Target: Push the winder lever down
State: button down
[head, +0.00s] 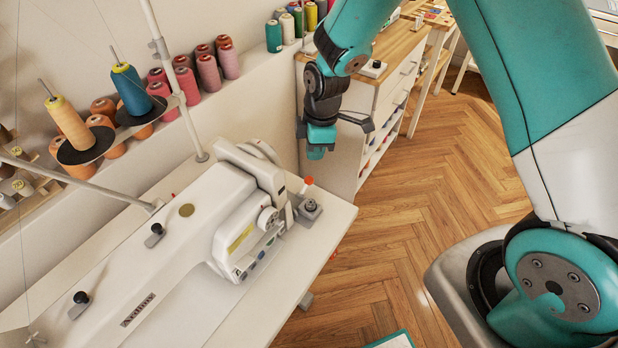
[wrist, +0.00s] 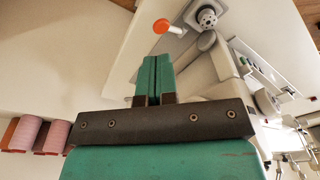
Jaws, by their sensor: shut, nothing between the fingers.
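The winder lever (head: 307,182) has a red-orange knob and stands at the right end of the white sewing machine (head: 200,220), beside the bobbin winder (head: 308,208). In the wrist view the lever's orange knob (wrist: 163,26) shows above and slightly right of my fingertips, on a thin arm. My gripper (head: 317,153) is shut and empty, above and beyond the lever in the head view. Its teal fingers (wrist: 156,68) are pressed together in the wrist view. I see a gap in the picture between fingertips and knob; no contact shows.
Thread spools (head: 183,80) line a shelf along the wall behind the machine. A white drawer cabinet (head: 385,100) stands beyond the machine's table (head: 335,215). The wooden floor (head: 400,220) right of the table is mostly clear.

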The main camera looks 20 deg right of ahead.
aim_at(312, 178)
jog(key=f+b, duration=0.1)
jog(key=f, duration=0.1)
jog(key=f+b, duration=0.4)
jog(key=f, duration=0.1)
jog(key=shift+a, duration=0.35)
jog(key=shift+f+b, duration=1.05)
jog(key=shift+f, duration=0.1)
jog(key=shift+d+r, duration=0.3)
jog(key=shift+s+d+r+p, duration=0.2)
jog(key=shift+d+p, duration=0.15)
jog(key=shift+d, duration=0.25)
jog(key=shift+s+d+r+p, duration=0.1)
jog(key=shift+d+r+p, duration=0.1)
jog(key=shift+d+p, duration=0.3)
notch_tip(312, 178, up, 17)
jog(key=d, duration=0.1)
jog(key=shift+s+d+r+b, duration=0.15)
jog(key=shift+d+b, duration=0.15)
jog(key=shift+d, duration=0.1)
